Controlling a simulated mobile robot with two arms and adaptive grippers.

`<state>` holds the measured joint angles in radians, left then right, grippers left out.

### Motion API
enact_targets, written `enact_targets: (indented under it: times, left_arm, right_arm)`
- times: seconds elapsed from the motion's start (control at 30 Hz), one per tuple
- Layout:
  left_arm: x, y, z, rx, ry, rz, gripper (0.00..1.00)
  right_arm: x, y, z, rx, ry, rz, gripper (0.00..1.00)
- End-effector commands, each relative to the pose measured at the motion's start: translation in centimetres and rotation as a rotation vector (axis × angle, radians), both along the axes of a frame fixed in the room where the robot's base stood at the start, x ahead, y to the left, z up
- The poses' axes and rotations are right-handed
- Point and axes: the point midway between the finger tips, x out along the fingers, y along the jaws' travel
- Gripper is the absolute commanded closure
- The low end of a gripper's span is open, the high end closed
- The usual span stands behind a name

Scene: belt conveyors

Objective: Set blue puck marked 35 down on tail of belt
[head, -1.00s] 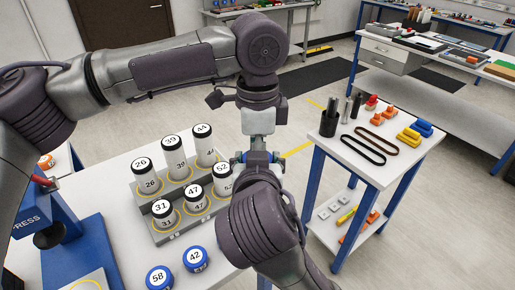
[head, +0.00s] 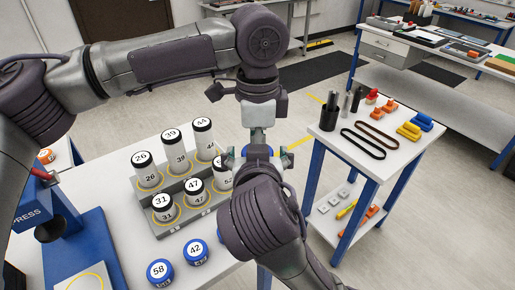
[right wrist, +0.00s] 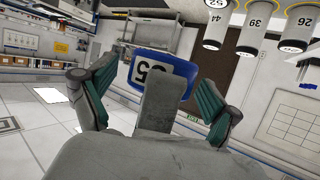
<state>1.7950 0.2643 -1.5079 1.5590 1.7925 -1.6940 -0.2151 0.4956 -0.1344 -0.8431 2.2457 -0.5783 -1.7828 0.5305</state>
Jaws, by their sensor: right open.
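The blue puck marked 35 (right wrist: 176,70) shows in the right wrist view, its label partly behind a grey finger (right wrist: 156,103). In the right wrist view these fingers stand apart on either side of the puck (right wrist: 158,98). No conveyor belt shows.
A grey stepped rack (head: 178,226) holds several white numbered cylinders on the table. Blue pucks marked 58 (head: 160,272) and 42 (head: 195,252) lie before it. A blue press (head: 85,245) stands left.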

Motion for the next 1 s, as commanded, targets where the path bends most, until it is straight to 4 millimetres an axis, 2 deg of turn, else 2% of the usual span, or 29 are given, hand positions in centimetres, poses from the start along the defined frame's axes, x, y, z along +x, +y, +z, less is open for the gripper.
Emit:
enact_targets:
  times: [0.17,1.0]
  left_arm:
    - [0.0,0.0,0.0,0.000,0.000,0.000,0.75]
    - [0.0,0.0,0.0,0.000,0.000,0.000,0.75]
  right_arm:
    - [-0.1,-0.4,-0.9,-0.003,0.001,0.080,0.11]
    - [-1.3,-1.7,-7.3,-0.004,0.004,0.782,0.11]
